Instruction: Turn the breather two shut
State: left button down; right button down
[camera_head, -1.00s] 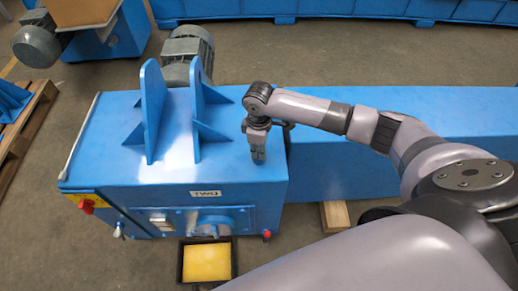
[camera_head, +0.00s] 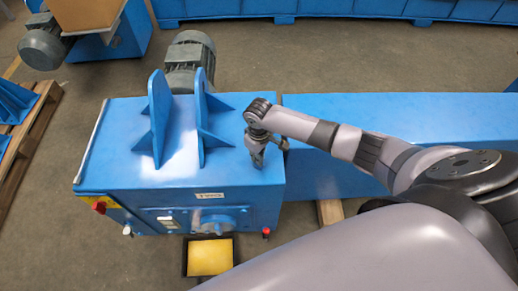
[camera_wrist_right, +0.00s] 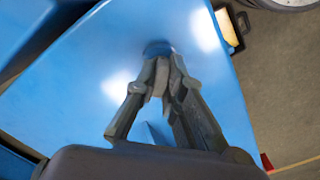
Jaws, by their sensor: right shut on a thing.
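The blue housing (camera_head: 230,178) carries a white label reading TWO (camera_head: 209,195) on its front top edge. My right gripper (camera_head: 257,163) points down onto the housing top, right of the two upright blue plates. In the right wrist view my right gripper (camera_wrist_right: 165,62) has its fingers close together around a small part. A round dark blue piece (camera_wrist_right: 157,47), apparently part of the breather, shows at the fingertips. The fingers hide most of it, so its turn position cannot be told. My left gripper is in neither view.
Two upright blue plates (camera_head: 159,115) and a grey motor (camera_head: 190,60) stand left of and behind my gripper. A yellow tray (camera_head: 209,257) lies on the floor in front. A long blue beam (camera_head: 430,115) runs right, beneath my arm.

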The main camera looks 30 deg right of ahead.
jog(key=m+p, duration=0.3)
jog(key=shift+a+r+m+p, duration=0.1)
jog(key=shift+r+m+p, duration=0.2)
jog(key=shift+m+p, duration=0.1)
jog(key=m+p, duration=0.2)
jog(key=shift+m, duration=0.4)
jog(key=m+p, duration=0.2)
jog(key=shift+m, duration=0.3)
jog(key=m+p, duration=0.2)
jog(key=m, duration=0.1)
jog(key=shift+w+f+m, duration=0.1)
jog(key=shift+m, duration=0.3)
jog(key=m+p, duration=0.1)
jog(key=m, duration=0.2)
jog(key=shift+m, duration=0.3)
jog(key=m+p, duration=0.1)
jog(key=m, duration=0.2)
jog(key=shift+m, duration=0.3)
jog(key=m, duration=0.3)
jog(key=shift+w+p, duration=0.1)
jog(key=shift+p, duration=0.3)
jog(key=shift+d+f+m, duration=0.1)
jog(key=shift+d+m, duration=0.1)
jog(key=shift+m, duration=1.9)
